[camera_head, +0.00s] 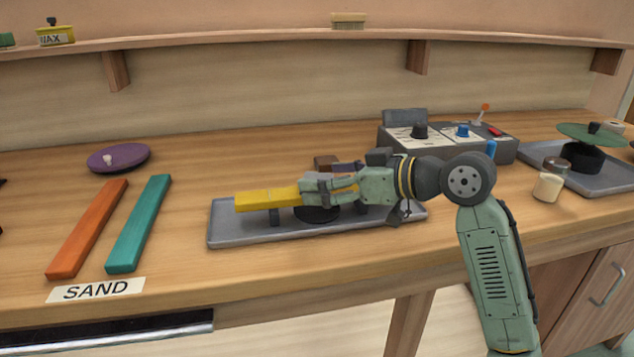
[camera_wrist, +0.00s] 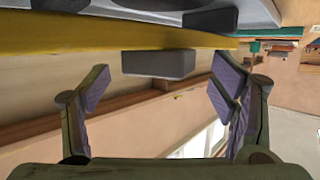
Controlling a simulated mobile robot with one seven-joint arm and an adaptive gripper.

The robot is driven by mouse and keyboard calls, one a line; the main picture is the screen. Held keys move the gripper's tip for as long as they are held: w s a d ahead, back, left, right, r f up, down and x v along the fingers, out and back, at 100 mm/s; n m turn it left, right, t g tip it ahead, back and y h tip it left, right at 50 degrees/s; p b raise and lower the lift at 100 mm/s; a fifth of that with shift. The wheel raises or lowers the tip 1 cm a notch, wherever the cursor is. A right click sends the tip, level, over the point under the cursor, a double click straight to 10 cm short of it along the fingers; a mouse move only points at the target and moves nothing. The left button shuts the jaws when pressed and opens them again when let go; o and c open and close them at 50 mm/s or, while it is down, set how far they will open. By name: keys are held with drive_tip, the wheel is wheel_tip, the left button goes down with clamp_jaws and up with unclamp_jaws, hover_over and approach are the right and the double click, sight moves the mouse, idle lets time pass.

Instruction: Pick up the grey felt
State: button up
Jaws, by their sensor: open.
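The grey felt (camera_wrist: 158,64) is a small grey block against the upper side of a yellow bar (camera_head: 266,199). In the wrist view it lies between my two fingers, with a gap on either side. In the head view my fingers seem to hide it. My gripper (camera_head: 318,188) is low over the bar's right part and points left. Its fingers are open with purplish pads, and it holds nothing. The yellow bar also runs across the top of the wrist view (camera_wrist: 60,38).
The bar stands on grey supports (camera_head: 274,216) over a grey tray (camera_head: 232,234). Orange (camera_head: 88,230) and teal (camera_head: 138,224) bars lie left, beside a purple disc (camera_head: 118,158). A grey control box (camera_head: 500,146) stands behind right. The bench between teal bar and tray is clear.

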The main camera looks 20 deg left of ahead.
drive_tip(key=shift+c, duration=0.4)
drive_tip(key=c, duration=1)
drive_tip(key=shift+o, duration=0.2)
